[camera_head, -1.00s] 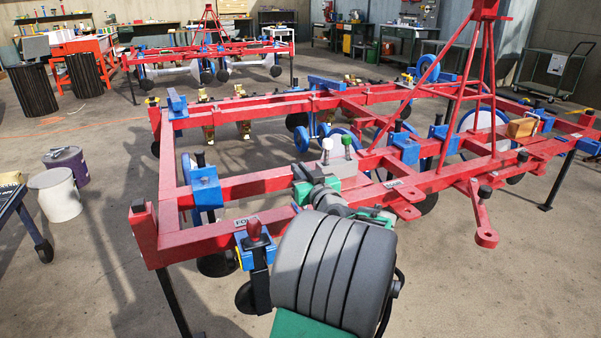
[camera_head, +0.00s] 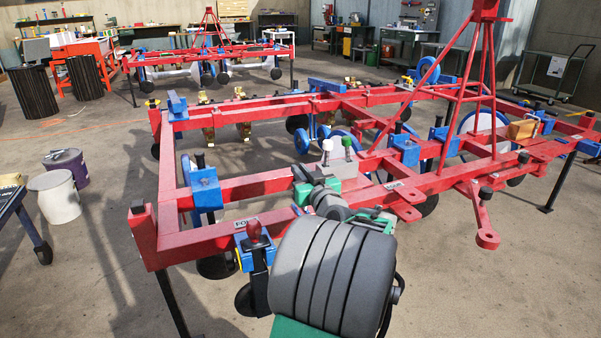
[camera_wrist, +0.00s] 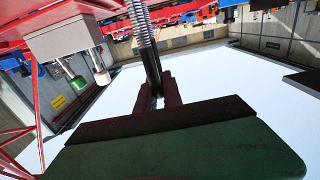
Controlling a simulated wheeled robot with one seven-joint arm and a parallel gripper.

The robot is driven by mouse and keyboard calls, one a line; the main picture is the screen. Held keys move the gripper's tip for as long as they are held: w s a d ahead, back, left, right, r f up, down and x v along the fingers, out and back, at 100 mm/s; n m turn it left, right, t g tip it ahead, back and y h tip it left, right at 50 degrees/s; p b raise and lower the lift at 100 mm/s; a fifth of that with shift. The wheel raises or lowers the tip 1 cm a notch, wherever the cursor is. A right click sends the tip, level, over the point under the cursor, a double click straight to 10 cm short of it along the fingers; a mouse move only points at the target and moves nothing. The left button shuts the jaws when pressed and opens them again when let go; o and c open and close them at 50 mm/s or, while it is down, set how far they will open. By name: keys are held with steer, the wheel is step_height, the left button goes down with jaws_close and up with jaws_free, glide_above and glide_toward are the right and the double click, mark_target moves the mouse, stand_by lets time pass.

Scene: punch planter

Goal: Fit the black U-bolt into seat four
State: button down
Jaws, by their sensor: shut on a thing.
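In the wrist view, my gripper (camera_wrist: 160,88) has its dark red-brown fingers shut on the black U-bolt (camera_wrist: 150,65). A threaded grey leg of the U-bolt runs up from the fingers and out of the top of the picture. The bend between the fingers is mostly hidden. In the head view, my own arm hides the gripper and the U-bolt. The red planter frame (camera_head: 236,185) carries small white labels (camera_head: 247,221) and (camera_head: 395,184); their lettering is too small to read surely. I cannot tell which place is seat four, or whether the U-bolt touches the frame.
A grey box (camera_head: 327,172) with white and green knobs stands by my arm; it also shows in the wrist view (camera_wrist: 70,42). White (camera_head: 57,198) and purple buckets stand on the floor at left.

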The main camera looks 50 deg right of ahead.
mark_target(301, 210)
steer(key=shift+f+b, duration=1.2)
steer(key=shift+b, duration=0.4)
steer(key=shift+f, duration=4.3)
steer(key=c, duration=1.4)
jaws_free()
steer(key=shift+f, duration=0.2)
steer(key=shift+s, duration=0.1)
steer(key=shift+s+a+f, duration=0.1)
steer(key=shift+s+a, duration=0.1)
steer(key=shift+s, duration=0.05)
steer(key=p+v, duration=0.1)
steer(key=v, duration=0.6)
steer(key=shift+s+r, duration=0.1)
steer(key=shift+r, duration=0.15)
